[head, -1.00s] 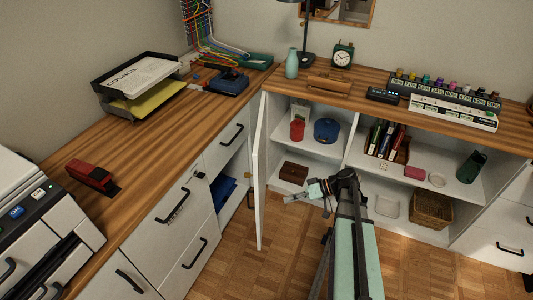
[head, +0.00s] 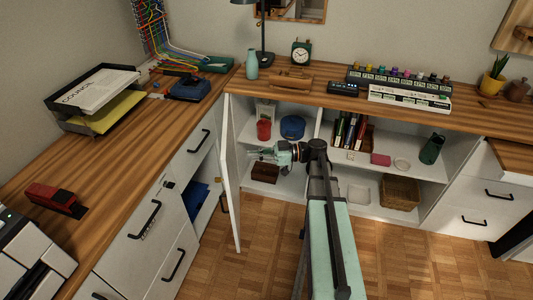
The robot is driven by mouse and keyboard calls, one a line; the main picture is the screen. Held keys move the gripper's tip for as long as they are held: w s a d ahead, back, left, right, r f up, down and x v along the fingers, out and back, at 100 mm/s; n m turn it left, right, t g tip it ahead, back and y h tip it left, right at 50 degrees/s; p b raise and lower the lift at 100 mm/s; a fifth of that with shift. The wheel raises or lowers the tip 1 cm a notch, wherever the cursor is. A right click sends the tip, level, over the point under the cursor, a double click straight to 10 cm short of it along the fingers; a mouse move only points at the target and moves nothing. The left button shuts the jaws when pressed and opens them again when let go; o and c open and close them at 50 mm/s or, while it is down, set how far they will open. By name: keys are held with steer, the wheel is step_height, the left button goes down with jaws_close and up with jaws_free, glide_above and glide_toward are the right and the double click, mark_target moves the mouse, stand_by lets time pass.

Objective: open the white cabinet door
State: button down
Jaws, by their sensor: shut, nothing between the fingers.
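The white cabinet door (head: 229,185) stands swung open at the left end of the back cabinet, seen nearly edge-on in the head view. The white cabinet (head: 408,162) beside it shows its open shelves. My gripper (head: 252,155) is shut and empty. It points left, just right of the door, in front of the cabinet's left shelves. A small gap seems to lie between fingers and door, but I cannot tell whether they touch.
The shelves hold a red cup (head: 264,130), a blue pot (head: 292,127), a dark brown box (head: 265,172) and a basket (head: 400,193). Left drawers (head: 135,238) stand close to the door. The parquet floor (head: 270,240) is clear around my arm.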

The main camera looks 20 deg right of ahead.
steer(key=x, duration=0.6)
steer(key=shift+a+p, duration=0.35)
steer(key=shift+a, duration=0.05)
steer(key=shift+w, duration=0.1)
